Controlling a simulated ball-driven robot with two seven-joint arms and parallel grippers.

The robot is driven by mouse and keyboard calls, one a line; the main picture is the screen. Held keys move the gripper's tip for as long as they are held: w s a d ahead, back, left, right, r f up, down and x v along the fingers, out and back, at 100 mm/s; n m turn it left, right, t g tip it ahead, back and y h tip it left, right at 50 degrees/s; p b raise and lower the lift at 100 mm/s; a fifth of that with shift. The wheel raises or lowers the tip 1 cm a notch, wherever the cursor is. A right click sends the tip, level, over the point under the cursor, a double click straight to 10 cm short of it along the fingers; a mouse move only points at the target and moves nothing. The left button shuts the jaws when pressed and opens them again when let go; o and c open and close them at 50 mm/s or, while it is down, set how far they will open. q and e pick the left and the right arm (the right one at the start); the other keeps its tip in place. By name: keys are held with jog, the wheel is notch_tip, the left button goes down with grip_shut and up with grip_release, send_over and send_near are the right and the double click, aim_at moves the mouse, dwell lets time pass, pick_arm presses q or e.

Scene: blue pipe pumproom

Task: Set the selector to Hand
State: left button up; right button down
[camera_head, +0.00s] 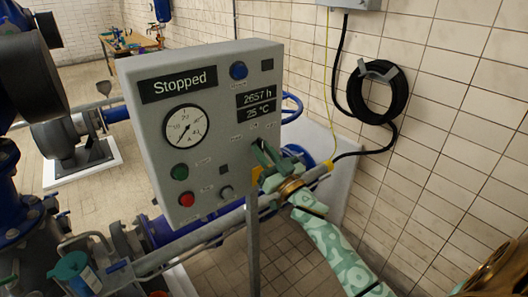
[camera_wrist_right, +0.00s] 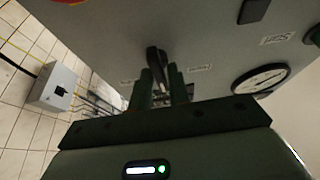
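The grey control panel (camera_head: 212,125) stands upright in the head view, its display reading "Stopped". My right gripper (camera_head: 266,156) is at the panel's lower right, its patterned arm coming from the bottom right. In the right wrist view the selector (camera_wrist_right: 156,60) is a dark upright knob between the two fingers of my right gripper (camera_wrist_right: 162,85). The fingers stand close on both sides of it and look shut on it. Small labels lie left and right of the knob, too blurred to read. In the head view the gripper largely hides the selector. My left gripper is not in view.
The panel also bears a gauge (camera_head: 184,129), a green button (camera_head: 180,171), a red button (camera_head: 187,199) and a blue lamp (camera_head: 238,70). Blue pumps and pipes stand at the left. A coiled black hose (camera_head: 378,92) hangs on the tiled wall at the right.

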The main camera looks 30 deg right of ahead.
jog(key=shift+n+y, duration=0.4)
jog(key=shift+n, duration=0.1)
jog(key=shift+n+g+y+p, duration=0.4)
jog(key=shift+n+y, duration=0.4)
jog(key=shift+n, duration=1.05)
jog(key=shift+n+g+y+p, duration=0.25)
jog(key=shift+n+g+y, duration=0.4)
jog(key=shift+n, duration=1.15)
jog(key=shift+n+g+y+p, duration=0.3)
jog(key=shift+n+y, duration=0.65)
jog(key=shift+n, duration=0.9)
jog(key=c, duration=1.5)
grip_release()
